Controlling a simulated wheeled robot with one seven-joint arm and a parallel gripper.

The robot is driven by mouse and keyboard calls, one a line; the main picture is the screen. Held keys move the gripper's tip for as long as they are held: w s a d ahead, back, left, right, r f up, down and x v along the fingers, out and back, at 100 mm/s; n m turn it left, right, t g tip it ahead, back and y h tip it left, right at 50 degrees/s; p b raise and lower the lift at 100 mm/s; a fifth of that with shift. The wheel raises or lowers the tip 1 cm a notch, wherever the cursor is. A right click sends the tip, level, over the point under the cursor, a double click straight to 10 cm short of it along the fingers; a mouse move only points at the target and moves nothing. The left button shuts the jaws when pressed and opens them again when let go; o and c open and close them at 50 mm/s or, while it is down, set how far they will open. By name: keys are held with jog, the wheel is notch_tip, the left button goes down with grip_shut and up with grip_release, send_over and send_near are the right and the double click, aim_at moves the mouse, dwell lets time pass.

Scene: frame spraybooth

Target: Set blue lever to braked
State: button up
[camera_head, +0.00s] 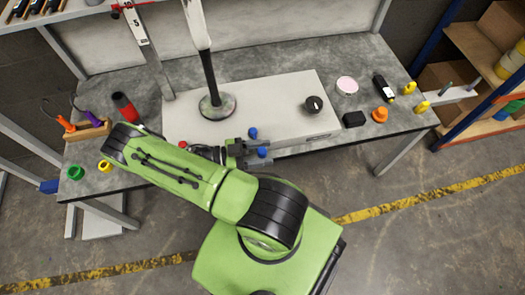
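A blue knob-like piece (253,132) shows at the front edge of a pale box (285,92) on the bench. A second blue piece (262,152) shows lower, right at the fingers of my gripper (254,153). I cannot tell which blue piece is the lever's handle, and no braked marking can be read. My gripper is at the box's front side, with its fingers pointing right. The lower blue piece appears between or against the fingers; I cannot tell whether they grip it. My green arm reaches in from the front and hides part of the box's front.
A black dial (314,103) sits on the box, and a dark post (208,70) stands on its left part. A black block (354,119), orange knob (380,114) and pink-topped round tin (347,86) lie right. A red-black cylinder (125,107) is left.

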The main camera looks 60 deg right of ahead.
notch_tip(320, 180, up, 10)
jog(key=p, duration=0.3)
jog(key=shift+p, duration=0.35)
